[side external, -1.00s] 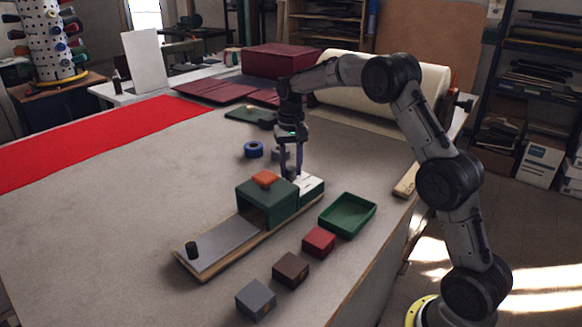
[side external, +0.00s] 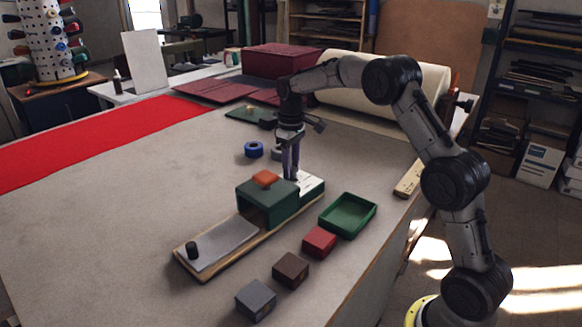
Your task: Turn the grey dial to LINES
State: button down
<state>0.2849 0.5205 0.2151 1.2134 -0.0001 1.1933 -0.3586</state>
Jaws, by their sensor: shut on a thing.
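My gripper (side external: 292,176) points straight down at the far right end of the wooden-based device, just behind the green housing (side external: 267,205). Its fingers are shut on the grey dial, which they almost wholly hide. The dial sits by a white panel (side external: 312,185) at that end of the device. The panel's markings, LINES among them, are too small to read, so I cannot tell where the dial points.
A green tray (side external: 348,214), red block (side external: 319,241), brown block (side external: 290,270) and grey block (side external: 256,299) stand right of the device. A blue ring (side external: 254,149) lies behind.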

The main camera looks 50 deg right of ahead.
jog(key=shift+r+n, duration=0.15)
jog(key=shift+n, duration=0.15)
jog(key=c, duration=0.5)
grip_release()
notch_tip(320, 180, up, 14)
dwell(0.4)
